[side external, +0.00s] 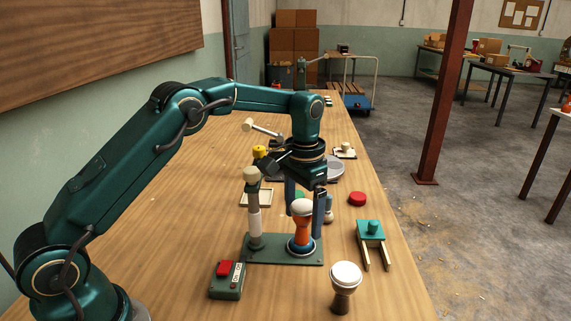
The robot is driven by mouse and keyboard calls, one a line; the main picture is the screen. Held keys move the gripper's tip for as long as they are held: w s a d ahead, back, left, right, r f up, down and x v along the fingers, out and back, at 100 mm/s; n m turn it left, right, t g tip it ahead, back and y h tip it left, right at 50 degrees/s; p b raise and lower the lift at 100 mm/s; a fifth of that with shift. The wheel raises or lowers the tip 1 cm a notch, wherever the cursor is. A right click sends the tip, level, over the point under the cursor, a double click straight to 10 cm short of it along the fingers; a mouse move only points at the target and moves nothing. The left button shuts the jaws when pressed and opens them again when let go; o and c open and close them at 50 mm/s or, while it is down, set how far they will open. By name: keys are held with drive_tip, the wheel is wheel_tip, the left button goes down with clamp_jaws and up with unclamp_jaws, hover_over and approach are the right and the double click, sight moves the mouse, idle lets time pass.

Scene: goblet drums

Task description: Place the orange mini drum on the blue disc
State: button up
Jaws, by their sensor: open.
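The orange mini drum (301,230), with a white head, stands upright at the right end of a green base plate (266,249). The blue disc (291,247) shows as a rim around the drum's foot, and the drum appears to stand on it. My gripper (306,215) points down at the drum, its blue fingers apart. One finger shows left of the drum's head and the other along its right side. The drum partly hides the fingers, so I cannot tell whether either touches it.
A grey and white post with a cream ball (252,208) stands at the plate's left end. A red-buttoned box (227,280), a dark goblet drum (345,287) and a teal stool-like piece (371,235) are near. A red disc (357,199) lies behind right.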

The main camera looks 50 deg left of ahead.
wheel_tip(320, 180, up, 5)
drive_tip(key=shift+f, duration=0.1)
drive_tip(key=shift+s+r, duration=0.1)
drive_tip(key=shift+r, duration=0.7)
drive_tip(key=s+d+r+t, duration=0.1)
drive_tip(key=s+r+t, duration=0.2)
drive_tip(key=s+r, duration=0.6)
drive_tip(key=s+f+n+t, duration=0.1)
drive_tip(key=s+f, duration=0.5)
drive_tip(key=s, duration=0.7)
drive_tip(key=shift+d+t, duration=0.25)
drive_tip(key=shift+t, duration=0.55)
drive_tip(key=shift+c, duration=0.3)
